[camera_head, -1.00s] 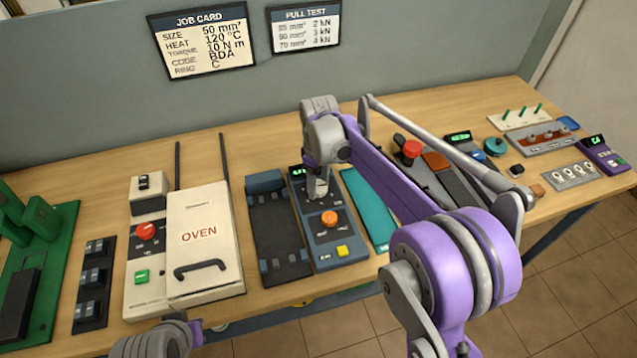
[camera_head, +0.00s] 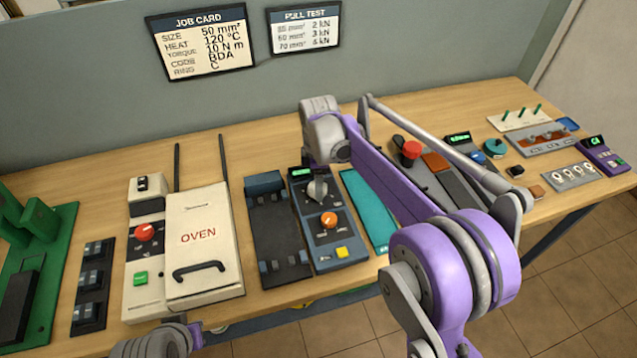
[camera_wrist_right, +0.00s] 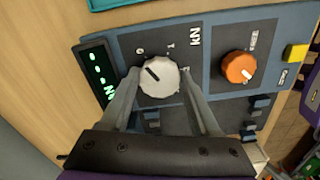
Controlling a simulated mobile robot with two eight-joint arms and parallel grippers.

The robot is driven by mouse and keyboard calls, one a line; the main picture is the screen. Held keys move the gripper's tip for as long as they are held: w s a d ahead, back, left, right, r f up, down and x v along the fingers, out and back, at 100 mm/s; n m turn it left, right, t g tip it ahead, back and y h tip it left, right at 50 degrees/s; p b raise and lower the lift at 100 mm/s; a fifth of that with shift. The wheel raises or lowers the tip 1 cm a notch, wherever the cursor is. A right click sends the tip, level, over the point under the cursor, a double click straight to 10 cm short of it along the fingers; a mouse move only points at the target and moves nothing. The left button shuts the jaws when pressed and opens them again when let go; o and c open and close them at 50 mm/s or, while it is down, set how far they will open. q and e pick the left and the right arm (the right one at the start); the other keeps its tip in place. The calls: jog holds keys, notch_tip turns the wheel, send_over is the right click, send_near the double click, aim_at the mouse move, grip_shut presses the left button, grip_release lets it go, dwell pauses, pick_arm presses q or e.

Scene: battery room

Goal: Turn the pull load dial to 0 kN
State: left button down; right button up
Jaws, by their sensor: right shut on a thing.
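The pull load dial is a pale grey knob (camera_wrist_right: 158,76) on a blue-grey tester panel (camera_head: 341,250); it also shows in the head view (camera_head: 317,190). My right gripper (camera_wrist_right: 160,78) is shut on the knob, with one finger on each side. The knob's dark pointer line is tilted up-left, toward the 0 mark in the wrist view. A green-lit display (camera_wrist_right: 98,74) sits beside the knob; its digits are too blurred to read surely. Only part of my left arm shows at the bottom left, and its gripper is not visible.
The tester also carries an orange knob (camera_wrist_right: 238,67) and a yellow button (camera_wrist_right: 296,53). A dark fixture (camera_head: 276,235) and the oven (camera_head: 203,240) stand to its left. A teal mat (camera_head: 370,215) lies to its right. A pull test card (camera_head: 305,27) hangs on the wall.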

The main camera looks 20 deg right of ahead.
dwell(0.4)
jog(key=o, duration=1.4)
jog(key=shift+c, duration=0.2)
notch_tip(320, 180, up, 11)
jog(key=shift+p, duration=0.35)
jog(key=shift+f, duration=0.1)
